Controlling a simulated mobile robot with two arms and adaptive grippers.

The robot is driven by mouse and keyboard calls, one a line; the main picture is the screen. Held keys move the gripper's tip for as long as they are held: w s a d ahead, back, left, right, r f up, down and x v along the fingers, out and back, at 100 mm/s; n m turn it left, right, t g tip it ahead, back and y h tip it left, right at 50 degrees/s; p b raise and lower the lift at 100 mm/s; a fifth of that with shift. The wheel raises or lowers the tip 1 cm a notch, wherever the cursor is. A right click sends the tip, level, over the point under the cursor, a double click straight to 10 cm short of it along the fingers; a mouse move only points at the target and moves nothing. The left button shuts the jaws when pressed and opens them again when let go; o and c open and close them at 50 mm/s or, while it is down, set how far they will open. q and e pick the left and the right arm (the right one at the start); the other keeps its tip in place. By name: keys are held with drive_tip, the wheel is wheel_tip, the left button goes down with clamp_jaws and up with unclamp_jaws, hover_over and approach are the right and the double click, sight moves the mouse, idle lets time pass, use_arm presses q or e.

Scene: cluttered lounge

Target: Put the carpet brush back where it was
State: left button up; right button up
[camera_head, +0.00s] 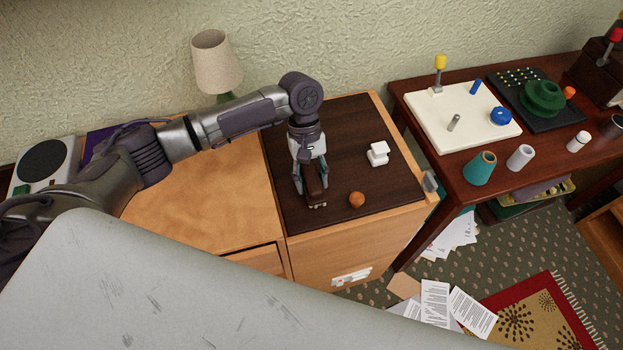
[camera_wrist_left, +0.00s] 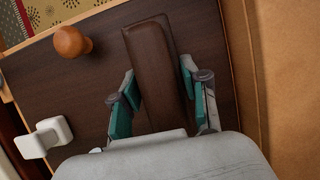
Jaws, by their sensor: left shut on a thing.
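The carpet brush (camera_head: 315,192) looks like a dark brown, long block. My left gripper (camera_head: 311,182) points down over the dark brown top of the wooden cabinet (camera_head: 298,212) and is shut on the brush. In the left wrist view the brush (camera_wrist_left: 153,60) lies lengthwise between the two teal-padded fingers (camera_wrist_left: 158,95). The brush is at or just above the dark top; I cannot tell whether it touches. Part of it is hidden by the fingers. My right gripper is not in view.
On the same dark top, an orange-brown knob-like piece (camera_head: 356,200) and a white block-like piece (camera_head: 378,154) stand to the right of the brush. A lamp (camera_head: 216,64) stands behind my left arm. A dark red table (camera_head: 449,181) with several small items is at the right.

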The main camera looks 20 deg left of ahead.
use_arm(q)
drive_tip(key=shift+f, duration=0.3)
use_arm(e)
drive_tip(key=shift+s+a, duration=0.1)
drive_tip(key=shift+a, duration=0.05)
use_arm(q)
drive_tip(key=o, duration=1.2)
drive_tip(key=shift+f, duration=0.1)
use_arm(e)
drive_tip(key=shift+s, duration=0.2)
use_arm(q)
drive_tip(key=v, duration=1.2)
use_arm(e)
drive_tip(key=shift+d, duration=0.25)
